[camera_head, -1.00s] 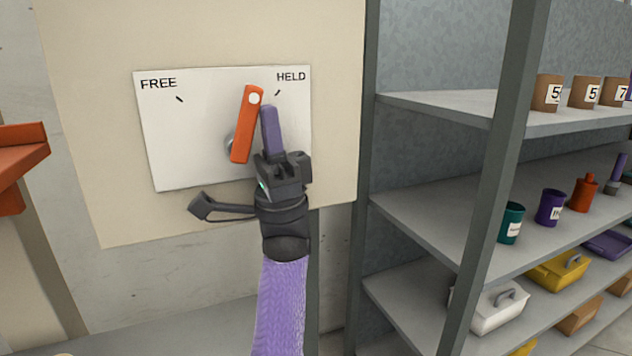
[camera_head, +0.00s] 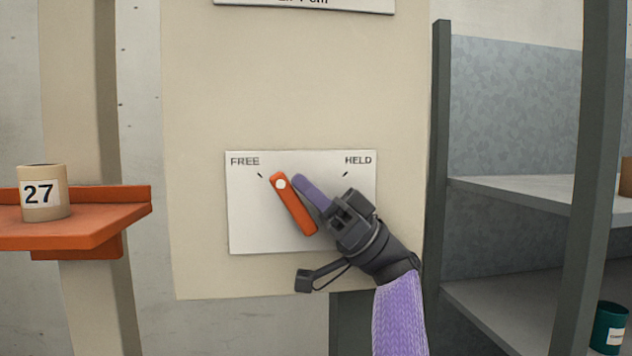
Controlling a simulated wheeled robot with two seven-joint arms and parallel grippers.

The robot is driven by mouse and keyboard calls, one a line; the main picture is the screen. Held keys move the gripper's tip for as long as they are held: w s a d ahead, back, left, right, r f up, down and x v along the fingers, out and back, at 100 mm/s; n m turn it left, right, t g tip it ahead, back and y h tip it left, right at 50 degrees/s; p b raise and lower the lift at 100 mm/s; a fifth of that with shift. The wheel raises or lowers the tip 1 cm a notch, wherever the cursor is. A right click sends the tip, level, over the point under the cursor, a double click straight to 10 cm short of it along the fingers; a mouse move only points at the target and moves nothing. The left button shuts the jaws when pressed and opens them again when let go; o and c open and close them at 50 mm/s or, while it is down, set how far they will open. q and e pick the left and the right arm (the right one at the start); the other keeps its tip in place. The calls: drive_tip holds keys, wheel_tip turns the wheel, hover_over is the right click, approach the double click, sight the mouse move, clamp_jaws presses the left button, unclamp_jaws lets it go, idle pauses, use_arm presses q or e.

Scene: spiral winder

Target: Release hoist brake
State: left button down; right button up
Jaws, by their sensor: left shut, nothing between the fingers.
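The orange brake lever (camera_head: 295,207) is mounted on a white plate (camera_head: 245,225) marked FREE (camera_head: 245,161) at left and HELD (camera_head: 358,160) at right. The lever tilts up to the left, and its white-dotted upper end lies near the FREE tick mark. My left gripper (camera_head: 303,184) is shut and empty, its purple fingers lying along the right side of the lever. I cannot tell if they touch it. My right gripper is not in view.
A beige panel (camera_head: 205,100) carries the plate, with a partly cut-off sign (camera_head: 310,5) above. An orange shelf (camera_head: 110,220) at left holds a tan cup (camera_head: 43,193) labelled 27. A grey shelf rack (camera_head: 515,195) stands at right, with a teal cup (camera_head: 608,328) low down.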

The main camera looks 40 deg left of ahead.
use_arm(q)
drive_tip(key=shift+s+a+r+t+h, duration=0.1)
drive_tip(key=shift+s+t+h, duration=0.05)
drive_tip(key=shift+t+h, duration=0.15)
drive_tip(key=shift+p, duration=0.35)
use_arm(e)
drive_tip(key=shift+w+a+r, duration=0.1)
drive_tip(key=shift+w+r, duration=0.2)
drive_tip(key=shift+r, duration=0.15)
use_arm(q)
drive_tip(key=shift+s+a+t, duration=0.1)
drive_tip(key=shift+t, duration=0.2)
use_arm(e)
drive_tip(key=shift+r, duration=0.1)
